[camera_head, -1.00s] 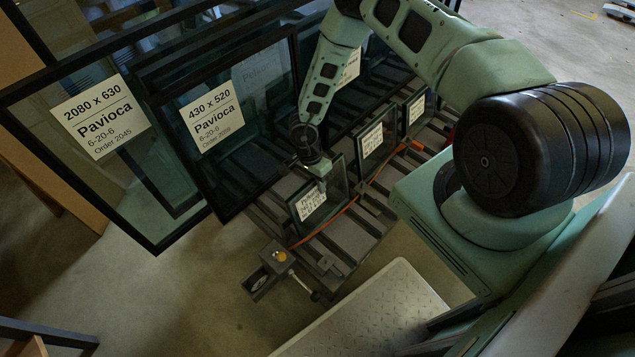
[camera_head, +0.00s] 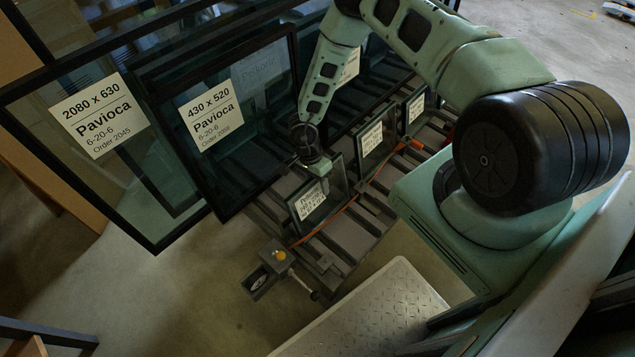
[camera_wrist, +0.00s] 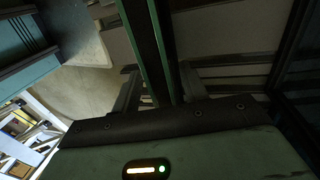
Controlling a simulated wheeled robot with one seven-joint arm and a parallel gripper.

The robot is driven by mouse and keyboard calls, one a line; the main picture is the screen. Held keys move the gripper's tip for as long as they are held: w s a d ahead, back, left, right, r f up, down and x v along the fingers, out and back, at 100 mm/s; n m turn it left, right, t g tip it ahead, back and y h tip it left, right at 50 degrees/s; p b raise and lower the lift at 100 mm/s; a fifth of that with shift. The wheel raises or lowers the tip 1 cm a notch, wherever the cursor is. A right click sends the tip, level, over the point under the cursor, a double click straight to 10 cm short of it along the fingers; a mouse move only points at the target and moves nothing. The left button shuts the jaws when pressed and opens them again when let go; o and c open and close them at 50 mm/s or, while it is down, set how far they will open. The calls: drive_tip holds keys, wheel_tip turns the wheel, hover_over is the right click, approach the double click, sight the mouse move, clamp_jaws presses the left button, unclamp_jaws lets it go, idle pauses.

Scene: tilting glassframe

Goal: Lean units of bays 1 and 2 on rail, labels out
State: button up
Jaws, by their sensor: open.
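A small glass unit (camera_head: 337,188) with a dark edge and a white label stands near the front end of the slatted rack. My gripper (camera_head: 323,184) is at its top edge. In the wrist view, my open gripper (camera_wrist: 160,92) has one finger on each side of the unit's edge (camera_wrist: 152,45). Contact cannot be told. Two more small labelled units, a middle one (camera_head: 388,122) and a farther one (camera_head: 427,103), stand behind in a row. Their labels face the camera. Bay numbers cannot be read.
Large dark-framed panes labelled Pavioca, one (camera_head: 150,175) at far left and one (camera_head: 235,165) beside it, lean close to my arm. An orange strip (camera_head: 330,222) runs along the slatted rack (camera_head: 345,240). A small device with an orange knob (camera_head: 268,268) sits at its front end.

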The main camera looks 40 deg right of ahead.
drive_tip(key=d+p+v, duration=0.1)
drive_tip(key=p+v, duration=0.1)
drive_tip(key=v, duration=1.5)
drive_tip(key=shift+a+r+p, duration=0.15)
drive_tip(key=shift+a+p, duration=0.15)
drive_tip(key=shift+a, duration=0.15)
